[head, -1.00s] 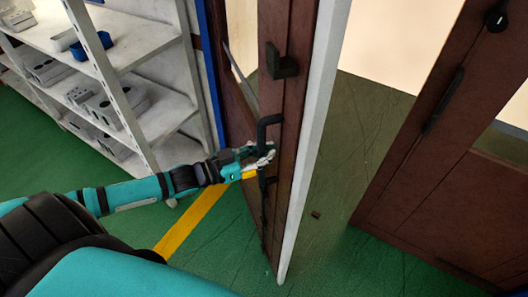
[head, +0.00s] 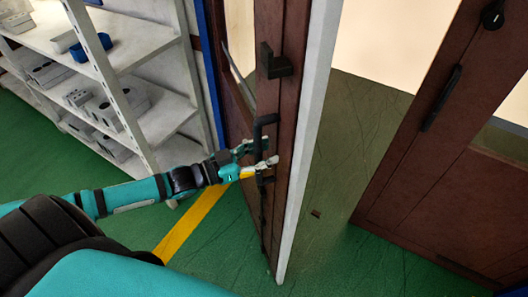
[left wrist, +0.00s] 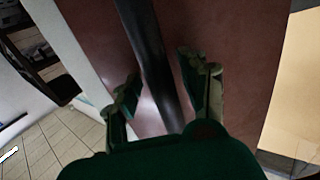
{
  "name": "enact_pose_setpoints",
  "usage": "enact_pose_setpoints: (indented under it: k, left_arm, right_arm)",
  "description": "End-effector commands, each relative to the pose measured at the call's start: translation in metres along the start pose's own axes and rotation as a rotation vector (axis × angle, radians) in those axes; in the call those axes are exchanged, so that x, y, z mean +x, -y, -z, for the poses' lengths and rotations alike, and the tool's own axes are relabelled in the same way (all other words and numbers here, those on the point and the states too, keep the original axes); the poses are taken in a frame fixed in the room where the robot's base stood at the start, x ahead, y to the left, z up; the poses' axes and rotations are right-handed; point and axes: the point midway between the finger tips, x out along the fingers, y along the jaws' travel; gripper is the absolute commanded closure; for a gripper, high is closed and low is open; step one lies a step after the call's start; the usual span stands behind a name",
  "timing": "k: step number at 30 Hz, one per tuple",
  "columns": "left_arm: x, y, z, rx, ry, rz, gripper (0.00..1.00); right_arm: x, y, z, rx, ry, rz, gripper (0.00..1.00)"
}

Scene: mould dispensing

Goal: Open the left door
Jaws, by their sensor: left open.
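The left door (head: 287,150) is brown with a pale edge and stands swung open at an angle. It carries a black bar handle (head: 258,133) and a black block-like fitting (head: 277,65) above it. My left gripper (head: 266,153) is at the lower part of the handle, with its fingers spread. In the left wrist view, the handle bar (left wrist: 151,55) runs between the two open fingers (left wrist: 160,72), with the brown door face (left wrist: 225,45) behind. No finger is seen clamped on the bar. My right gripper is not in view.
A white shelf rack (head: 150,125) with grey parts and a blue bin (head: 90,47) stands at the left, close to my left arm. Another brown door (head: 420,180) is at the right. Free green floor (head: 335,190) lies between the doors.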

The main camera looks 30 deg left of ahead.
Motion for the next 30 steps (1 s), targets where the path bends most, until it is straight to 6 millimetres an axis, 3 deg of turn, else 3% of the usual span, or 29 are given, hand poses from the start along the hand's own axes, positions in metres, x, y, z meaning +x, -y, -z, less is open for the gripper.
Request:
enact_pose_setpoints:
  k: [10,24,30]
  left_arm:
    - [-0.011,0.001,-0.002,-0.001,0.005,0.003,0.56]
    - [-0.089,0.0,-0.003,-0.003,0.007,0.0,0.56]
    - [-0.111,0.0,-0.002,-0.002,0.004,0.001,0.56]
  right_arm:
    - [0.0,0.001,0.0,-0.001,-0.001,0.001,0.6]
    - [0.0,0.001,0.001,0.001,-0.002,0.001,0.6]
    - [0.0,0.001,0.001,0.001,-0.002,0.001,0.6]
